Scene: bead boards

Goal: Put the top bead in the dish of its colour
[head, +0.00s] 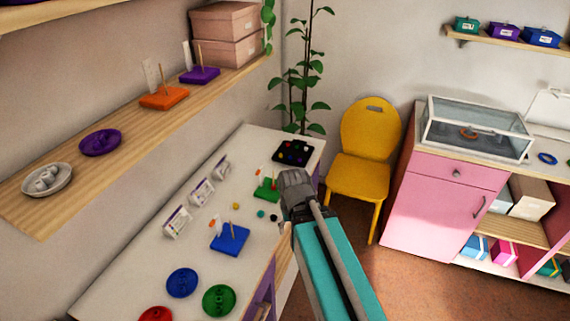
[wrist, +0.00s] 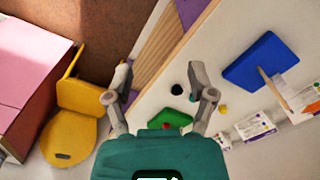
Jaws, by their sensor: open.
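My gripper (head: 294,186) is open and empty, reaching out over the far part of the white table. In the wrist view its two fingers (wrist: 160,82) stand wide apart. A green board (head: 265,190) with a peg is beside it; in the wrist view the board (wrist: 164,117) is partly hidden by my gripper, with a small red spot on it. A blue board (head: 230,240) with an upright peg stands nearer; it also shows in the wrist view (wrist: 258,64). Blue (head: 182,282), green (head: 219,300) and red (head: 155,315) dishes lie at the near end. I cannot tell which bead is on top.
Loose yellow (head: 236,205), teal (head: 260,214) and black (head: 273,217) beads lie between the boards. A dark bead tray (head: 304,144) is at the far end. Several white cards (head: 177,222) line the wall side. A wall shelf (head: 113,164) holds a purple dish (head: 100,143) and boards. A yellow chair (head: 360,170) stands beyond.

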